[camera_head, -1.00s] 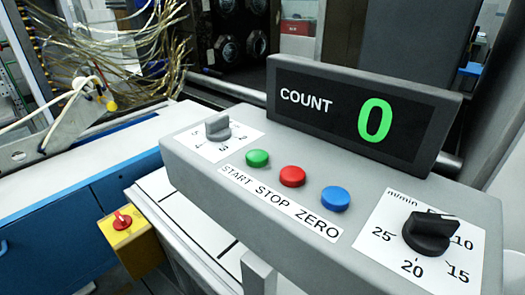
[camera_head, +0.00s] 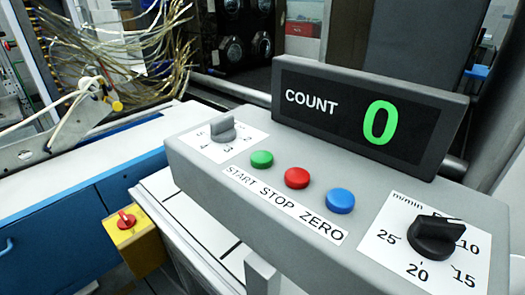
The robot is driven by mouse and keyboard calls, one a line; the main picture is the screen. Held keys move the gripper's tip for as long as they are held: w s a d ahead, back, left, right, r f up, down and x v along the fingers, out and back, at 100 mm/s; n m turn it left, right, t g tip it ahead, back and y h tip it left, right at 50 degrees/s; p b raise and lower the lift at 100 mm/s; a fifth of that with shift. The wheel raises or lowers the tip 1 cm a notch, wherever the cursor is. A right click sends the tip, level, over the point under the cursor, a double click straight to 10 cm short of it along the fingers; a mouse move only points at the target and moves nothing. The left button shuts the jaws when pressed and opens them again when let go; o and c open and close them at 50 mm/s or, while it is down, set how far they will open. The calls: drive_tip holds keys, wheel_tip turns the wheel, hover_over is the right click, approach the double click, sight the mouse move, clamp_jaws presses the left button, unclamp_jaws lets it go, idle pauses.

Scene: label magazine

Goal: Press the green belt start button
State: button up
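The green button (camera_head: 262,159) sits on the top face of a grey control box (camera_head: 215,181), above the word START on a white label strip (camera_head: 284,205). It is a small round raised cap, and nothing covers it. A red button (camera_head: 297,178) marked STOP and a blue button (camera_head: 340,200) marked ZERO stand to its right in the same row. The count display (camera_head: 362,118) behind them reads a green 0. My gripper is not in view.
A grey selector knob (camera_head: 222,129) is left of the buttons, and a black m/min dial (camera_head: 435,236) is right. A red switch on a yellow box (camera_head: 128,229) sits lower left. A blue-sided bench (camera_head: 60,201) stands at left, with tangled wires behind.

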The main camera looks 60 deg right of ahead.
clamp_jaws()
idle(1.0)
